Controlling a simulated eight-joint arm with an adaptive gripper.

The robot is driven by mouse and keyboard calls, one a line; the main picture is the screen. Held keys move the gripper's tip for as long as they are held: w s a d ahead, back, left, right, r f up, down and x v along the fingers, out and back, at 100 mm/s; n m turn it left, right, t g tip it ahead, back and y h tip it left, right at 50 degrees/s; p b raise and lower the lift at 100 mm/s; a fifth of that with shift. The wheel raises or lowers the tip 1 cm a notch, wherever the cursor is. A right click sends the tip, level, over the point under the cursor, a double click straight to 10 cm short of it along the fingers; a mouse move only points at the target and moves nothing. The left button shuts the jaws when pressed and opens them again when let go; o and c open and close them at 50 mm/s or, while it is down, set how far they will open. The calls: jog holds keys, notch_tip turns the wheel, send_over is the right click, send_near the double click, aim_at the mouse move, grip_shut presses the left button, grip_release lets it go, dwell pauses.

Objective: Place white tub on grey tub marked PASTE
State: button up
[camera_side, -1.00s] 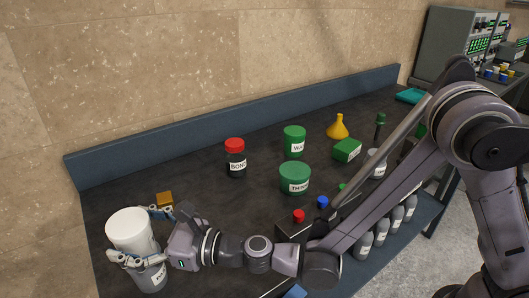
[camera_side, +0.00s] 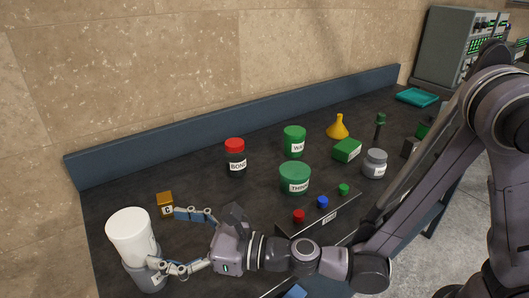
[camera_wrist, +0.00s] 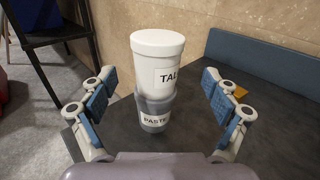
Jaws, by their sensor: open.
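The white tub (camera_side: 131,236), with a label that reads "TAL" in the wrist view (camera_wrist: 158,62), stands upright on top of the grey tub (camera_side: 150,276). The grey tub is marked PASTE in the wrist view (camera_wrist: 154,114) and sits at the near left end of the bench. My gripper (camera_side: 180,240) is open and empty, to the right of the stack. In the wrist view both blue-padded fingers are spread wide, with the stack ahead between them and clear of the pads.
A small orange block (camera_side: 165,200) lies close behind my gripper. The red-capped BOND bottle (camera_side: 236,160), green THINNER tub (camera_side: 295,180) and a rack with coloured knobs (camera_side: 322,216) stand further right. The bench middle left is clear.

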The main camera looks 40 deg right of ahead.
jog(key=w+d+r+m+t+h, duration=0.1)
jog(key=w+d+r+m+h, duration=0.15)
jog(key=d+m+h, duration=0.75)
jog(key=w+d+r+m+h, duration=0.2)
jog(key=w+d+m, duration=0.1)
jog(key=d+m, duration=1.4)
jog(key=s+d+f+m+g+h, duration=0.25)
jog(key=s+d+m, duration=0.35)
jog(key=d+m, duration=0.35)
jog(key=s+d+f+m+g+y, duration=0.1)
jog(key=s+f+m+g, duration=0.3)
jog(key=s+m, duration=0.4)
jog(key=shift+s+d+f+m+y, duration=0.2)
jog(key=shift+s+d+m+y, duration=0.2)
jog(key=shift+s, duration=0.7)
